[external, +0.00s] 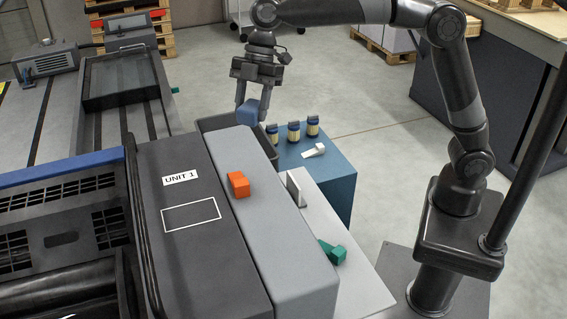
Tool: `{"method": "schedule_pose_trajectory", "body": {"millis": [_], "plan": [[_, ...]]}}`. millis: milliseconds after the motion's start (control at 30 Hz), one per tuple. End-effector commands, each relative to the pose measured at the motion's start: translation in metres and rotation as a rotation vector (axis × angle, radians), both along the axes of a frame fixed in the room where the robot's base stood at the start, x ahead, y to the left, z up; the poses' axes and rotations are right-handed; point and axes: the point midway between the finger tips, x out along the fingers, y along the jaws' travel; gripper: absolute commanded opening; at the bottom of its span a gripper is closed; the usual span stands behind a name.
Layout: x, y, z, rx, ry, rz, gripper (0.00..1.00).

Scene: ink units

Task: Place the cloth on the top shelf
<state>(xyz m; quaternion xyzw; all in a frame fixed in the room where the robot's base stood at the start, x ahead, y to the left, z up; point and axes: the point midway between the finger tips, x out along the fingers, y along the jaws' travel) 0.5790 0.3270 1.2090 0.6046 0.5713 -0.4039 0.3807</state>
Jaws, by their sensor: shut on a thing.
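My gripper (253,103) points down near the top middle of the external view. Its fingers are shut on a small blue block-like bundle, which I take for the cloth (247,115). The cloth is over or just behind the dark open tray (265,143) at the end of the grey unit; the exact height and gap cannot be told. A blue cabinet (335,178) stands to the right of the tray. No shelf marked as the top shelf can be made out.
Several small dark-capped jars (293,132) and a white item (314,151) stand on the blue cabinet. An orange block (238,184) lies on the grey cover (255,220). A green item (332,252) and an upright plate (296,188) are on the light ledge (350,290).

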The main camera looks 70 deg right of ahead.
Motion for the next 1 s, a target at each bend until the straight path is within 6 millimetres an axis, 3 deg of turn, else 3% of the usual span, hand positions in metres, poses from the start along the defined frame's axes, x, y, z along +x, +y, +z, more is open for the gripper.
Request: {"method": "schedule_pose_trajectory", "body": {"millis": [100, 500, 700, 900, 1000], "plan": [[-0.011, -0.042, 0.001, -0.001, 0.002, 0.113, 0.23], [-0.077, -0.161, -0.001, -0.001, 0.002, 0.556, 0.23], [-0.111, -0.196, -0.003, -0.001, 0.001, 0.726, 0.23], [-0.138, -0.219, -0.007, -0.001, 0.0, 0.847, 0.23], [-0.136, -0.217, -0.034, 0.002, 0.005, 0.846, 0.23]]}}
